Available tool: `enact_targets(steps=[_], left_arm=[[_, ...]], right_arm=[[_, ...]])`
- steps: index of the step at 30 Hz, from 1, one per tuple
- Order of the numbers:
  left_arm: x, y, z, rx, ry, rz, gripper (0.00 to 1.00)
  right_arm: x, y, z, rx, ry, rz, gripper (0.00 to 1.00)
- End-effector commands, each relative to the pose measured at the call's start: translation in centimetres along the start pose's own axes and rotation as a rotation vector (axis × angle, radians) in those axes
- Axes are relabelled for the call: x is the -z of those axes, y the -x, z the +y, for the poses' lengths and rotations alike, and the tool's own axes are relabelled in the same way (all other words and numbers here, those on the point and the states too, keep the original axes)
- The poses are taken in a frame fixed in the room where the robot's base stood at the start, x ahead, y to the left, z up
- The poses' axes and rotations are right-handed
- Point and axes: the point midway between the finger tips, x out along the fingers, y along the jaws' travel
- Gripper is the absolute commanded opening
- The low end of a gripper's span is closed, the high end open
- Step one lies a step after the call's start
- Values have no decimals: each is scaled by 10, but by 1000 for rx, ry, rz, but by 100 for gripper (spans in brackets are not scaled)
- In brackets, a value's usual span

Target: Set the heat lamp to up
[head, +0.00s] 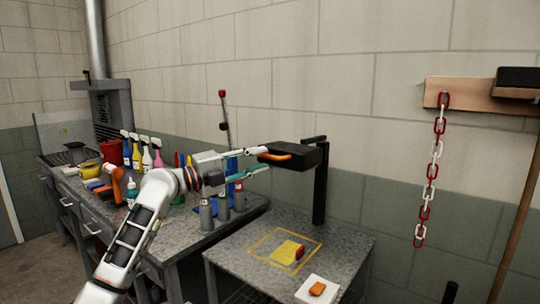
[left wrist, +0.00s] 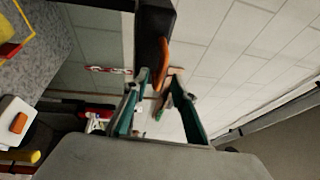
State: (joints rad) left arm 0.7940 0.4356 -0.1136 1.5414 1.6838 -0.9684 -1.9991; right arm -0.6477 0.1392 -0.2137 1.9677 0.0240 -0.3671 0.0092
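The heat lamp has a dark box-shaped head (head: 303,155) with an orange handle (head: 280,156) on its left side. It is held on a black post (head: 320,190) at the back of the grey table, its head high above the top and roughly level. My left gripper (head: 266,160) is open, its teal-padded fingers pointing right at the handle. My right gripper is not in view.
The grey table (head: 240,255) bears a yellow-outlined square with a yellow piece (head: 286,249), and a white pad (head: 318,290) with an orange block. A workbench with bottles (head: 147,158) stands left. A red-and-white chain (head: 433,170) hangs at right.

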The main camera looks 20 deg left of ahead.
Motion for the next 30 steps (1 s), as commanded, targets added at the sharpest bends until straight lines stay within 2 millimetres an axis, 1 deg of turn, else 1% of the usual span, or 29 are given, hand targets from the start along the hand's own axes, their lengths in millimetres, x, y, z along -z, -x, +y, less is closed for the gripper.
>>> enact_targets(steps=[1,3,7,11,18,19,20,21,22,30], left_arm=[[1,-9,-3,2,3,2,26],[0,-18,-2,1,2,0,26],[0,-31,-2,2,2,0,26],[0,-37,0,-1,1,-1,26],[0,-37,1,-1,0,-1,26],[0,-37,1,-1,0,-1,21],[0,-37,1,-1,0,-1,13],[0,-37,1,-1,0,-1,3],[0,-37,1,-1,0,-1,0],[0,-37,-1,0,-1,-1,0]], right_arm=[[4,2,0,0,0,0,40],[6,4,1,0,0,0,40],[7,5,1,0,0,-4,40],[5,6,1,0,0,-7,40],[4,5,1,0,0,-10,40],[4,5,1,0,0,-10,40],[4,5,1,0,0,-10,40],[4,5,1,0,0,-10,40],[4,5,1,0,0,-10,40],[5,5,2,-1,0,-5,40]])
